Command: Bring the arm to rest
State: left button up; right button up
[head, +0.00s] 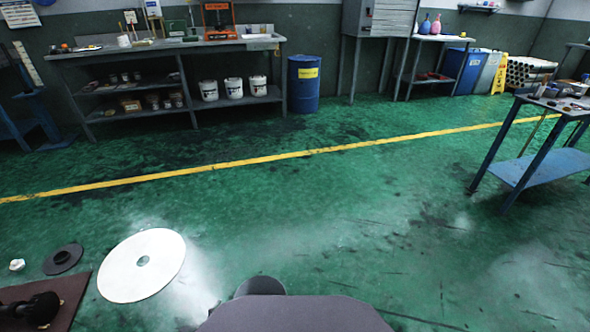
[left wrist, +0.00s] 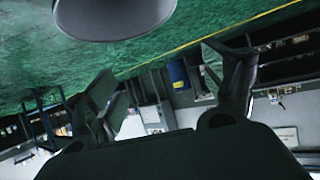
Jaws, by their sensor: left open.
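My left gripper (left wrist: 165,85) shows in the left wrist view with its two dark fingers wide apart. Nothing is between the fingers; the room behind shows upside down and tilted through the gap. No gripper shows in the head view. My right gripper is in neither view. In the head view a large white disc (head: 118,275) with a centre hole lies at the lower left. A black ring-like disc (head: 62,259) and a small white piece (head: 17,265) lie left of it. A brown board (head: 72,307) with a black knobbed part (head: 35,308) is cut off at the corner.
A workbench (head: 160,46) stands along the back wall, with a blue barrel (head: 303,88) beside it. A blue-legged table (head: 548,175) stands at the right. A yellow line (head: 270,158) crosses the green floor, which is open in the middle.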

pick_arm(q)
jog(key=s+a+r+g, duration=0.1)
jog(key=s+r+g, duration=0.3)
jog(key=r, duration=0.3)
jog(key=s+a+r+g+y+p, duration=0.1)
jog(key=s+r+g, duration=0.4)
jog(key=r, duration=0.3)
jog(key=shift+s, duration=0.5)
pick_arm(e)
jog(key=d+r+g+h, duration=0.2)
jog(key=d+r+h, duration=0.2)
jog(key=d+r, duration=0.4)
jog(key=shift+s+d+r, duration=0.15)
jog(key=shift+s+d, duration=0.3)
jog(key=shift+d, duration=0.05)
pick_arm(q)
jog(key=shift+w+p, duration=0.1)
jog(key=shift+p, duration=0.4)
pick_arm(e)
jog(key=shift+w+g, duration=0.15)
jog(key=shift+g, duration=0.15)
